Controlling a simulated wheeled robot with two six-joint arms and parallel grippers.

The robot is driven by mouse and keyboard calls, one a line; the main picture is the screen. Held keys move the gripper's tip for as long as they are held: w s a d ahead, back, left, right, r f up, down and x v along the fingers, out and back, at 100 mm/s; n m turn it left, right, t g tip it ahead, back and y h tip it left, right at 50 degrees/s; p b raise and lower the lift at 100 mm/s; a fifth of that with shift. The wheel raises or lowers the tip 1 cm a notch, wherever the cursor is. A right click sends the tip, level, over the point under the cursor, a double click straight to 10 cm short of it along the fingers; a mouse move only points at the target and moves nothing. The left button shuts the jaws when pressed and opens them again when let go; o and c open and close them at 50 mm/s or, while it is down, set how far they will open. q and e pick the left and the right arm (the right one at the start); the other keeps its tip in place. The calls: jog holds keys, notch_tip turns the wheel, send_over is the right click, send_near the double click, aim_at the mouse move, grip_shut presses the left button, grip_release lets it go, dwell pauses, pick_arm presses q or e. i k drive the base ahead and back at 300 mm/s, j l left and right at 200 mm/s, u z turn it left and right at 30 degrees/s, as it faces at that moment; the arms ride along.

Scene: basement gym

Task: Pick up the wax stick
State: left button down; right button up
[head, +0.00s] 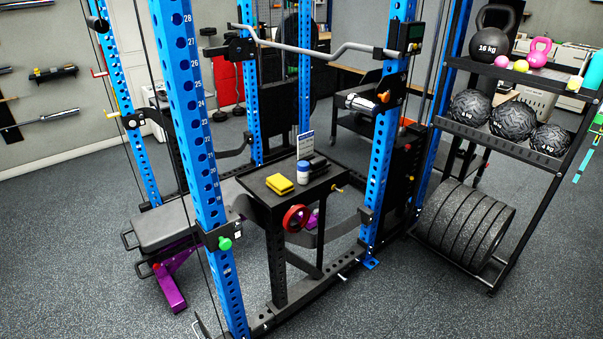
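I cannot make out for certain which thing is the wax stick. On a small black stand (262,190) inside the blue rack lie several small things. A yellow block (280,184) lies near the stand's left front. A small white and blue cylinder (303,172) stands upright to its right. A dark object (318,163) lies behind and to the right of the cylinder. A white card with print (305,145) stands upright at the back. Neither of my grippers shows in the head view.
Blue uprights (191,120) stand in front of and around the stand. A bench (165,228) is at its left. A shelf unit with black balls (470,107) and weight plates (462,228) stands at right. The foreground floor (400,300) is clear.

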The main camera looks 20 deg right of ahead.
aim_at(303, 167)
jog(key=i+l, duration=0.1)
jog(key=l, duration=0.3)
jog(key=l+z, duration=0.1)
jog(key=l, duration=0.3)
jog(key=i+l+z, duration=0.1)
jog(key=l, duration=0.3)
jog(key=i+l, duration=0.15)
jog(key=l, duration=0.2)
jog(key=i+l+z, duration=0.1)
jog(key=l, duration=0.3)
